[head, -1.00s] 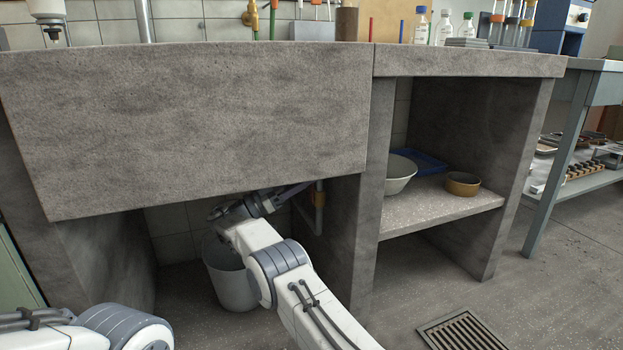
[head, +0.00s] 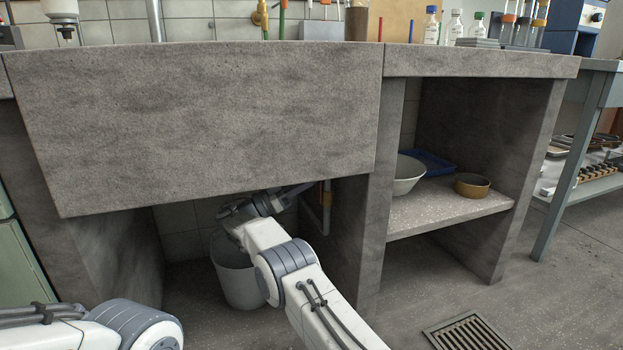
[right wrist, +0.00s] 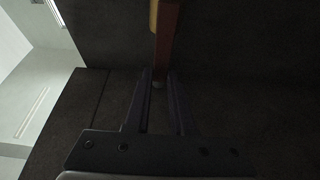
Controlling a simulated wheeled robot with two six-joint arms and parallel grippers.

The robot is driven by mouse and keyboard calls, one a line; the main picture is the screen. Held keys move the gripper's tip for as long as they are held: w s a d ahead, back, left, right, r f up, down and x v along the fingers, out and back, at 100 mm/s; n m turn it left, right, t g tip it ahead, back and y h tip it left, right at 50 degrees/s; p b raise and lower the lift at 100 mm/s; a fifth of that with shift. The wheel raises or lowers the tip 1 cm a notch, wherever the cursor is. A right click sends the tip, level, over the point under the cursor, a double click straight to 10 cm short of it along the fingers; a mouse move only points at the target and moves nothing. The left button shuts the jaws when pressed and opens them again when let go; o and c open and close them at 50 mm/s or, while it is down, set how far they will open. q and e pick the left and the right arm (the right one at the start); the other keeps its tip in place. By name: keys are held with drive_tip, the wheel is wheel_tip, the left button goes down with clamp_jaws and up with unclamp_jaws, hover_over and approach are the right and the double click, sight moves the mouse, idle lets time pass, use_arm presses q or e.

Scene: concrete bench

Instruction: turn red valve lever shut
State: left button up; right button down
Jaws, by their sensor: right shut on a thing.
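The red valve lever (right wrist: 166,48) shows in the dim right wrist view as a dark red bar running up from between my fingertips. A yellow part (right wrist: 154,15) lies beside its upper end. My right gripper (right wrist: 159,80) is shut on the lever's near end. In the head view my right arm reaches under the sink front, with the right gripper (head: 299,188) in shadow near a pipe with a yellow fitting (head: 327,198). The lever cannot be made out clearly there. Part of my left arm shows at lower left, but its gripper is out of frame.
The concrete sink front (head: 200,120) hangs low over my right arm. A grey bucket (head: 238,285) stands under it beside the arm. A concrete side wall (head: 350,240) is close to the right. A shelf (head: 450,208) beyond holds bowls. A floor drain (head: 467,331) lies at right.

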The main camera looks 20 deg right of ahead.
idle(0.9)
drive_tip(key=s+m+g, duration=0.1)
drive_tip(key=m, duration=0.1)
drive_tip(key=s+m+g, duration=0.1)
drive_tip(key=m, duration=0.2)
drive_tip(key=s+f+m+g, duration=0.1)
drive_tip(key=m+g, duration=0.1)
drive_tip(key=m, duration=0.1)
drive_tip(key=shift+y, duration=0.3)
drive_tip(key=c, duration=0.8)
unclamp_jaws()
drive_tip(key=shift+r, duration=0.1)
drive_tip(key=shift+o, duration=0.2)
